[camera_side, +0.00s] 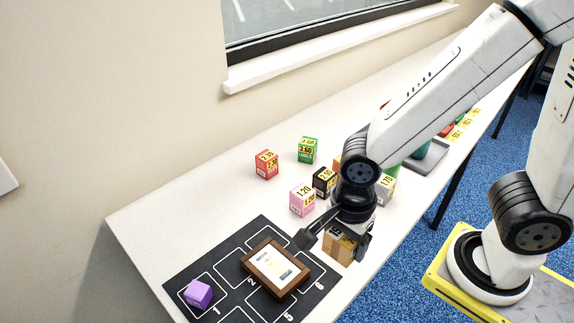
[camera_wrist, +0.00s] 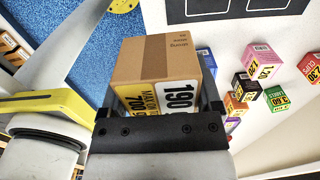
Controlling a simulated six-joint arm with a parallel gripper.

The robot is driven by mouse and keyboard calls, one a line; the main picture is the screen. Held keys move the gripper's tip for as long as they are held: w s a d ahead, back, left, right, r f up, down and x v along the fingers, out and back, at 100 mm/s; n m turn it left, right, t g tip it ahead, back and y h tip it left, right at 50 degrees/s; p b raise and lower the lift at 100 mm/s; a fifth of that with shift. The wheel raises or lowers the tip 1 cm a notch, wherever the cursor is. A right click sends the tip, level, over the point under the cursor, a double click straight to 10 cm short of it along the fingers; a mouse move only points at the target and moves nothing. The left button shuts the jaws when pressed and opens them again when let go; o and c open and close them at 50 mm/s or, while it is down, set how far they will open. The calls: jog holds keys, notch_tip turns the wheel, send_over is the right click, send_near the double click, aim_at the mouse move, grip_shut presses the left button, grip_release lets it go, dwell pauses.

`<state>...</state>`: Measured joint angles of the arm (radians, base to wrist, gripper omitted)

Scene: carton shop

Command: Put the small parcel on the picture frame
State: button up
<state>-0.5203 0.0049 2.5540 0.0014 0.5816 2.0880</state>
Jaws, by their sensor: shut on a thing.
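The small parcel, a brown cardboard box (camera_side: 337,249) with a yellow and white label, is held by my gripper (camera_side: 345,242). In the wrist view the parcel (camera_wrist: 153,58) sits between the fingers, its label towards the camera. The gripper is shut on it. The picture frame (camera_side: 275,268), brown wood around a pale sheet, lies flat on the dark numbered mat (camera_side: 232,252). The parcel is to the right of the frame in the side view and apart from it. How high the parcel is above the table is hard to tell.
A purple box (camera_side: 198,293) stands on square 1 of the mat. Pink (camera_side: 302,201), black (camera_side: 324,181), red (camera_side: 265,164) and green (camera_side: 308,150) boxes stand behind on the white table (camera_side: 200,205). A grey tray (camera_side: 430,157) is farther back. The table's front edge is near the parcel.

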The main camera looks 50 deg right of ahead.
send_near(274, 265)
jog(key=s+d+r, duration=0.2)
jog(key=s, duration=0.3)
jog(key=w+f, duration=0.1)
jog(key=f, duration=0.1)
jog(key=w+a+f, duration=0.1)
jog(key=w+f, duration=0.1)
jog(key=shift+w+a, duration=0.15)
jog(key=shift+w, duration=0.05)
jog(key=shift+w+a+f, duration=0.25)
jog(key=shift+w+f, duration=0.3)
jog(key=shift+f, duration=0.05)
jog(key=shift+w+a+f, duration=0.1)
jog(key=shift+w+f, duration=0.2)
jog(key=shift+f, duration=1.55)
jog(key=shift+f, duration=0.1)
